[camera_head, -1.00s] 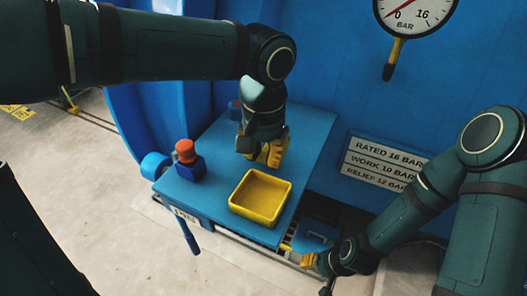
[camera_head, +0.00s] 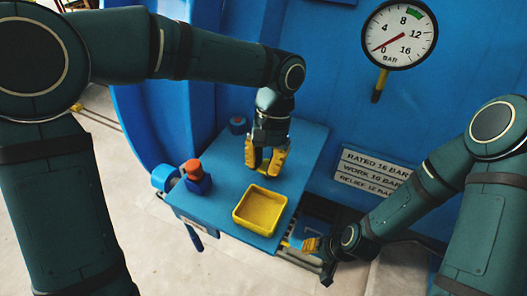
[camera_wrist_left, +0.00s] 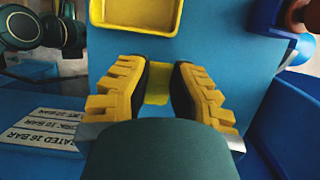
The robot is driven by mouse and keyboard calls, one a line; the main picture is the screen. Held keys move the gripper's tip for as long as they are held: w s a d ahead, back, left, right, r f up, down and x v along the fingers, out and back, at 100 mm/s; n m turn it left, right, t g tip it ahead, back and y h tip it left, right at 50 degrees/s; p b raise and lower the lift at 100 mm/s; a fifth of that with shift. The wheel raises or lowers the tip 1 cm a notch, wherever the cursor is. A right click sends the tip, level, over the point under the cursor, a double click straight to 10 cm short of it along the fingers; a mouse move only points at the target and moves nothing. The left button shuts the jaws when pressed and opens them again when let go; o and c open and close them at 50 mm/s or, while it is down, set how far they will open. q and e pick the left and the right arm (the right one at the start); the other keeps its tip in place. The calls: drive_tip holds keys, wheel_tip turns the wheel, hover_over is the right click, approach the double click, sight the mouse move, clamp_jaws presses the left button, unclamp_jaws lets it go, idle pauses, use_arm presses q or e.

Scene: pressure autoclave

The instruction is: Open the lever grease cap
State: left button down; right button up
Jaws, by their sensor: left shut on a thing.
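My left gripper (camera_head: 264,165) points down over the blue bench top, behind the yellow tray. In the left wrist view its yellow ribbed fingers (camera_wrist_left: 158,95) stand on both sides of a small yellow part (camera_wrist_left: 158,82) and are shut on it. I cannot tell whether this part is the lever of the grease cap; the fingers hide most of it. A blue block with an orange-red cap (camera_head: 193,168) stands at the left of the bench, apart from the gripper. My right gripper (camera_head: 320,258) is low at the right, its opening unclear.
An empty yellow tray (camera_head: 259,228) sits at the bench's front. A dark blue knob (camera_head: 237,125) stands at the back left of the blue bench top (camera_head: 225,185). A blue wall carries a pressure gauge (camera_head: 400,35) and a rating plate (camera_head: 368,172).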

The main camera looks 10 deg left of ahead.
use_arm(q)
drive_tip(key=shift+w+d+r+g+p, duration=0.15)
drive_tip(key=shift+r+g+p, duration=0.2)
drive_tip(key=shift+g+p, duration=0.4)
drive_tip(key=shift+w+g+y+p, duration=0.2)
drive_tip(key=shift+g+y+p, duration=0.15)
drive_tip(key=shift+p, duration=0.2)
drive_tip(key=shift+g, duration=0.3)
use_arm(e)
wheel_tip(320, 180, up, 4)
drive_tip(key=shift+r, duration=0.1)
use_arm(q)
drive_tip(key=shift+w, duration=0.15)
drive_tip(key=c, duration=0.7)
unclamp_jaws()
drive_tip(key=shift+c, duration=0.2)
drive_tip(key=shift+r, duration=0.1)
drive_tip(key=v, duration=1.2)
drive_tip(key=shift+w+d, duration=0.2)
